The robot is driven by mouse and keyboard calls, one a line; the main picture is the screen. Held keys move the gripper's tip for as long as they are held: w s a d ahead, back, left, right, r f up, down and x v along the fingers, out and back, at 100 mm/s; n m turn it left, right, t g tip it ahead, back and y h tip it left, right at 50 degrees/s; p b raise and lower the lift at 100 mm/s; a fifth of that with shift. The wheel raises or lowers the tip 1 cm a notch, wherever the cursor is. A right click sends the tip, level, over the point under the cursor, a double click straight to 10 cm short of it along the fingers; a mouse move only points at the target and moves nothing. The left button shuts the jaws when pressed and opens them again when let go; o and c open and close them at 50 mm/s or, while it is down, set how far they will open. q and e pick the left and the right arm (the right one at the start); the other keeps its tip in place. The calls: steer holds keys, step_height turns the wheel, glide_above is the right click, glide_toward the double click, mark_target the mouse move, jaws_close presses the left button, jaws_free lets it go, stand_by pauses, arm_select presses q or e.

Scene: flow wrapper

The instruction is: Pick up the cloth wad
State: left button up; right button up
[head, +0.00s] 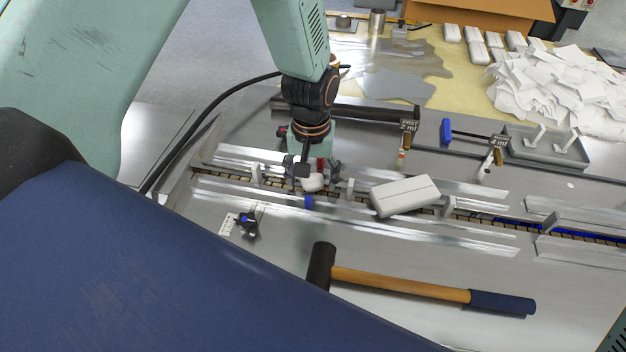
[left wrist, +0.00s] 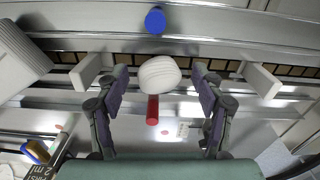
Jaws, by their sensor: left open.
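The cloth wad (head: 313,182) is a small, white, rounded lump on the conveyor channel of the machine. In the left wrist view the wad (left wrist: 160,75) lies between the fingertips, with a visible gap on each side. My left gripper (head: 318,173) points down over the channel, close to the wad. In the left wrist view the gripper (left wrist: 160,82) is open, its two fingers spread around the wad but not clearly touching it. A red cylinder (left wrist: 152,109) lies just beside the wad. My right gripper is not in view.
Upright pusher lugs (left wrist: 92,71) stand on both sides of the wad. A white box (head: 404,196) lies across the channel to the right. A blue knob (head: 308,202) is at the near rail. A mallet (head: 400,284) lies in front; white sheets (head: 560,90) are piled behind.

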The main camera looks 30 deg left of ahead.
arm_select(q)
steer(key=shift+s+d+r, duration=0.1)
steer(key=shift+s+d, duration=0.15)
steer(key=shift+s, duration=0.05)
steer(key=shift+c, duration=0.3)
steer(key=shift+w+a, duration=0.2)
steer(key=c, duration=0.4)
steer(key=shift+s+d, duration=0.1)
steer(key=shift+d, duration=0.05)
steer(key=c, duration=0.4)
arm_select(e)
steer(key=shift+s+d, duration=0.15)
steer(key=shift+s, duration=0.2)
